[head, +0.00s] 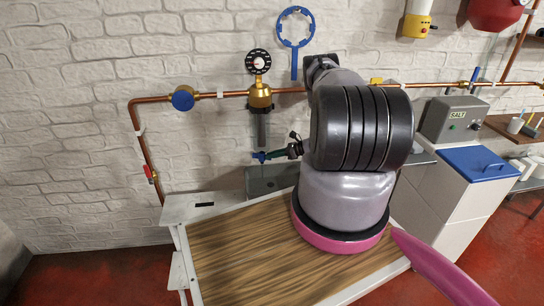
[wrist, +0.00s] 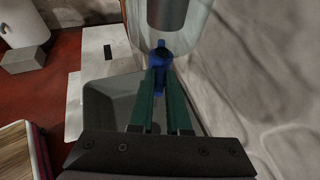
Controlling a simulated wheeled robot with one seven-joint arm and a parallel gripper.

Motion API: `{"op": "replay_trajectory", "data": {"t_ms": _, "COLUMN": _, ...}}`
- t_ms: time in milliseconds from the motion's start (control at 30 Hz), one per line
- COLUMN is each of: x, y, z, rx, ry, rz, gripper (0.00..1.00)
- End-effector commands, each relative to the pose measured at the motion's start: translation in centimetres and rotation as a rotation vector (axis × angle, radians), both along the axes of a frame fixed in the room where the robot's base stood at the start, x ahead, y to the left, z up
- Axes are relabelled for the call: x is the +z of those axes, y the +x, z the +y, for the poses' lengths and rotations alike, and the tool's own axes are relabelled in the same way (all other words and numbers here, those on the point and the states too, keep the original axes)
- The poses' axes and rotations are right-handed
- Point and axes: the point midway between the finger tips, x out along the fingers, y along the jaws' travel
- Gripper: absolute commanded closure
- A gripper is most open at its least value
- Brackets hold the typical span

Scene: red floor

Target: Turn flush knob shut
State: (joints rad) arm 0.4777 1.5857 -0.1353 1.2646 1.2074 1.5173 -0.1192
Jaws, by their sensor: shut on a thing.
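The blue flush knob (head: 259,156) is at the lower end of the filter (head: 262,125), which hangs from the copper pipe under a brass head and a round gauge. In the wrist view the knob (wrist: 159,54) shows just below the filter's grey lower part (wrist: 167,12). My gripper (head: 272,154) reaches the knob from the right. In the wrist view its two green fingers (wrist: 160,76) are shut on the knob, one on each side. The fingers hide part of the knob, so its exact turn angle is hard to tell.
A grey basin (head: 270,180) lies below the knob. The white brick wall is close behind. A wood-topped bench (head: 235,245) stands in front. A blue valve (head: 183,98) is on the pipe at left, and a blue ring wrench (head: 296,30) hangs above.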

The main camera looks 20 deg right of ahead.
Motion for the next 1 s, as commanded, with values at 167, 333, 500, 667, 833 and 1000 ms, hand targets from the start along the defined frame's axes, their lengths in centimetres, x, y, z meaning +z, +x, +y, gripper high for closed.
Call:
{"op": "replay_trajectory", "data": {"t_ms": 167, "x": 0.0, "y": -0.1, "z": 0.1, "rx": -0.024, "ry": -0.001, "rz": 0.001, "gripper": 1.0}}
{"op": "replay_trajectory", "data": {"t_ms": 333, "x": 0.0, "y": -0.4, "z": 0.3, "rx": -0.097, "ry": 0.003, "rz": 0.002, "gripper": 1.0}}
{"op": "replay_trajectory", "data": {"t_ms": 500, "x": 0.0, "y": -0.9, "z": 0.8, "rx": -0.22, "ry": 0.003, "rz": 0.004, "gripper": 1.0}}
{"op": "replay_trajectory", "data": {"t_ms": 667, "x": 0.0, "y": -1.4, "z": 1.4, "rx": -0.367, "ry": 0.003, "rz": 0.007, "gripper": 1.0}}
{"op": "replay_trajectory", "data": {"t_ms": 833, "x": -0.1, "y": -1.8, "z": 2.2, "rx": -0.526, "ry": 0.002, "rz": 0.008, "gripper": 1.0}}
{"op": "replay_trajectory", "data": {"t_ms": 1000, "x": -0.1, "y": -2.0, "z": 3.1, "rx": -0.685, "ry": 0.002, "rz": 0.007, "gripper": 1.0}}
